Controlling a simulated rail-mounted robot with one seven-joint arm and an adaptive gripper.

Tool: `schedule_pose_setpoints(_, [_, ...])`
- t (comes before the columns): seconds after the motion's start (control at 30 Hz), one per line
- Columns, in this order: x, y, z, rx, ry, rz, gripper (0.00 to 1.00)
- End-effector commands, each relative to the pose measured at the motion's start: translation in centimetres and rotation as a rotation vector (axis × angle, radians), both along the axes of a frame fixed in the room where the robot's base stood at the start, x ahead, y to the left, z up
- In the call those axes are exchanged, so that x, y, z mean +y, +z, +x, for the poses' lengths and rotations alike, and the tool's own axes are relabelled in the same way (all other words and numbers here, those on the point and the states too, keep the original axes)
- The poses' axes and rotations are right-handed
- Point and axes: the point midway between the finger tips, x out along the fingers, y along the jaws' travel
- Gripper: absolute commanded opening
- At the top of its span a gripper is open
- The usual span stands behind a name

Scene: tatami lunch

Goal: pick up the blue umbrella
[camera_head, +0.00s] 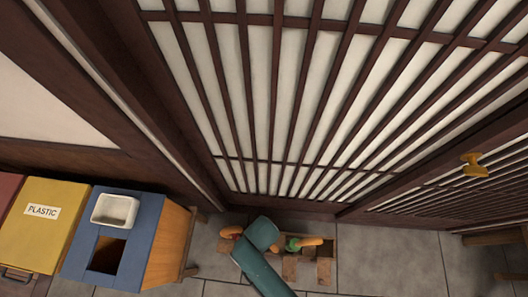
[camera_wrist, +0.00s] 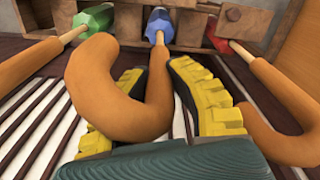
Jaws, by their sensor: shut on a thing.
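In the wrist view the blue umbrella (camera_wrist: 158,24) stands in the wooden rack, with its pale shaft and thick orange hooked handle (camera_wrist: 140,110) toward the camera. My gripper (camera_wrist: 166,88) has its yellow-padded fingers on either side of this handle and is shut on it. The hook's curve hides part of the left finger. The blue canopy still shows among the rack's bars. In the head view my teal arm covers the gripper and the blue umbrella.
A green umbrella (camera_wrist: 96,18) stands on the left and a red umbrella (camera_wrist: 222,36) on the right, both with orange handles close by. The wooden rack (camera_head: 325,268) stands on grey tiles by the lattice wall (camera_head: 285,90). Yellow (camera_head: 45,215) and blue (camera_head: 145,225) bins are left.

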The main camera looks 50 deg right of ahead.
Motion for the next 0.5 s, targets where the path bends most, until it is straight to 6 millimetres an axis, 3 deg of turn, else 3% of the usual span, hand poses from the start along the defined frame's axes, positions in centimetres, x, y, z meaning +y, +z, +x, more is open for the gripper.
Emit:
schedule_pose_setpoints(0.3, [0.0, 0.4, 0.1, -0.003, 0.0, -0.001, 0.0])
schedule_pose_setpoints(0.5, [0.0, 2.8, 0.1, -0.005, 0.0, -0.001, 0.0])
